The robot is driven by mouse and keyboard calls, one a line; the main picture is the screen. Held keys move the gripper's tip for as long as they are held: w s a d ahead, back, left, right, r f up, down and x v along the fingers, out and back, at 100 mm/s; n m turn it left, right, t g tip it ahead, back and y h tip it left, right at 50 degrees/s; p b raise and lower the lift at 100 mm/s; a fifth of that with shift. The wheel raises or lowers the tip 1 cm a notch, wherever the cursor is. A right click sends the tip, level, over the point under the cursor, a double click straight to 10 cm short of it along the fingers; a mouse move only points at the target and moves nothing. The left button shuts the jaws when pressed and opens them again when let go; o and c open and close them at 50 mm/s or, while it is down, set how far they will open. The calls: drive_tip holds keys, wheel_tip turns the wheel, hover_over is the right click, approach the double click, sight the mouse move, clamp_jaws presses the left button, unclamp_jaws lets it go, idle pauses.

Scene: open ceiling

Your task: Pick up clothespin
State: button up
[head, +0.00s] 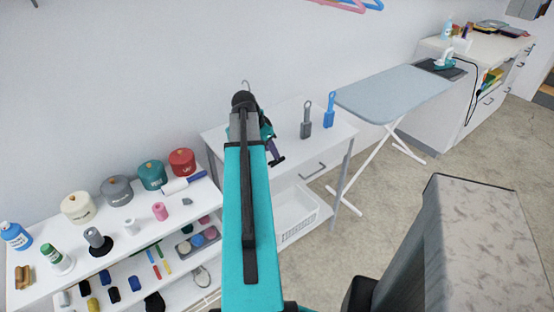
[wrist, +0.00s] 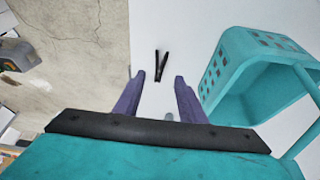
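The clothespin (wrist: 161,66), a small dark V-shaped piece, lies on the white table top (wrist: 182,25) in the wrist view. I cannot make it out in the head view, where my arm covers part of the table. My gripper (wrist: 158,78) is open, with its two purple fingers apart and nothing held between them. The clothespin shows ahead of the gap between the fingertips, roughly in line with it. In the head view my gripper (head: 274,153) is over the white table, partly hidden by my arm.
A teal basket with a handle (wrist: 232,68) stands close to the right of the fingers. The table edge and floor are to the left. A grey brush (head: 306,120) and a blue brush (head: 329,112) stand on the table. An ironing board (head: 393,93) is at its right.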

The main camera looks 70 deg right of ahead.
sight(278, 160)
drive_tip(key=shift+d+f, duration=0.1)
drive_tip(key=shift+f, duration=0.1)
idle(0.3)
drive_tip(key=shift+s+p+x, duration=0.15)
drive_tip(key=shift+p+x, duration=0.2)
drive_tip(key=shift+x, duration=0.3)
drive_tip(key=shift+s+p+x, duration=0.15)
drive_tip(key=shift+p+x, duration=0.15)
drive_tip(key=shift+x, duration=1.45)
drive_tip(key=shift+c, duration=0.2)
